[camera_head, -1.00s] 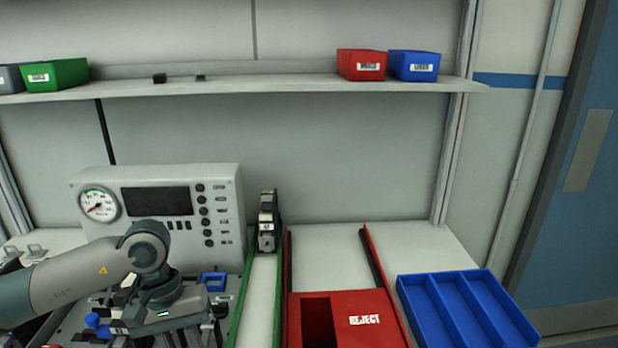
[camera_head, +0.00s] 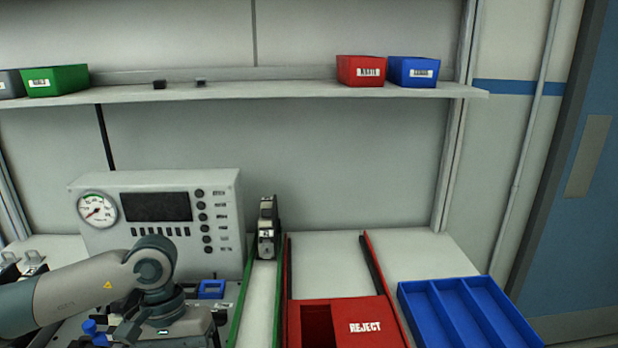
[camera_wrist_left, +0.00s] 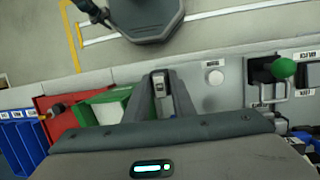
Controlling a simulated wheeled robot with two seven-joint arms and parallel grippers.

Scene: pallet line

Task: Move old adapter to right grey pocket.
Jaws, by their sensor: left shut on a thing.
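My left gripper (camera_wrist_left: 160,97) shows in the left wrist view, its two grey fingers closed around a small pale grey piece (camera_wrist_left: 160,88), which appears to be the old adapter. The fingers hide its sides, and I see only its narrow top part. In the head view my left arm reaches in from the left, and its hand (camera_head: 172,325) is at the bottom edge with the fingertips out of sight. A grey panel (camera_wrist_left: 205,98) lies below and beside the fingers in the wrist view. I cannot make out the right grey pocket. My right gripper is not in view.
The red REJECT box (camera_head: 350,312) and blue divided tray (camera_head: 468,310) stand to the right. A gauge box (camera_head: 165,215) stands behind my arm. In the wrist view a clamp with a green knob (camera_wrist_left: 284,68) stands right of the fingers. A black device (camera_head: 267,228) stands behind the green-edged lane.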

